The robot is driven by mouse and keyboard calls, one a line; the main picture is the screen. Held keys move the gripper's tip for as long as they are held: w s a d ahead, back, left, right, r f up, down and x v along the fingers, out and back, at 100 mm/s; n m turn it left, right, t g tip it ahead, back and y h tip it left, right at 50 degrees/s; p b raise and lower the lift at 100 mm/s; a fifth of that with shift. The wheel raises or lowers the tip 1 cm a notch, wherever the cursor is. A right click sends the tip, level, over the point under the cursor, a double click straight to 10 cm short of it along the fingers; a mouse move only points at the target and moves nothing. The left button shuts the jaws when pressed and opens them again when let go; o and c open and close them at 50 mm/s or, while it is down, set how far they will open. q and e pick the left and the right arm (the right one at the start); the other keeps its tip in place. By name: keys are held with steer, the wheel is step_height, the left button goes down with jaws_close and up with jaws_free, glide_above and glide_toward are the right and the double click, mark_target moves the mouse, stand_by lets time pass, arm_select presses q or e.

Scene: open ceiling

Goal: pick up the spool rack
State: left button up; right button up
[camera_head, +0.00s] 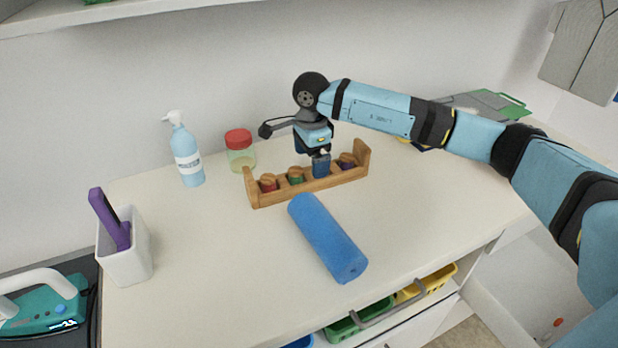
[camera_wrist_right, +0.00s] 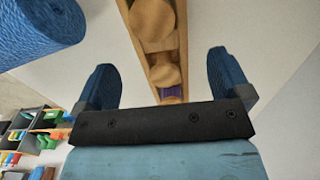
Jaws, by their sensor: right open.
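The wooden spool rack (camera_head: 312,188) stands on the white counter, with raised ends and several coloured spools in it, red, green and purple among them. My right gripper (camera_head: 321,168) is above the rack, pointing down at its right half, and hides part of it. In the right wrist view the right gripper (camera_wrist_right: 165,85) is open, with its blue fingers on either side of the rack (camera_wrist_right: 160,45). A gap shows between each finger and the rack. The left gripper is not in view.
A blue foam roll (camera_head: 328,238) lies in front of the rack. A red-lidded jar (camera_head: 240,150) and a pump bottle (camera_head: 186,155) stand behind left. A white holder (camera_head: 125,250) with a purple-handled item is at left. The counter's front right is clear.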

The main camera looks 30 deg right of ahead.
mark_target(309, 174)
steer(key=f, duration=0.5)
steer(key=shift+a+f, duration=0.15)
steer(key=shift+a, duration=0.05)
steer(key=c, duration=1.2)
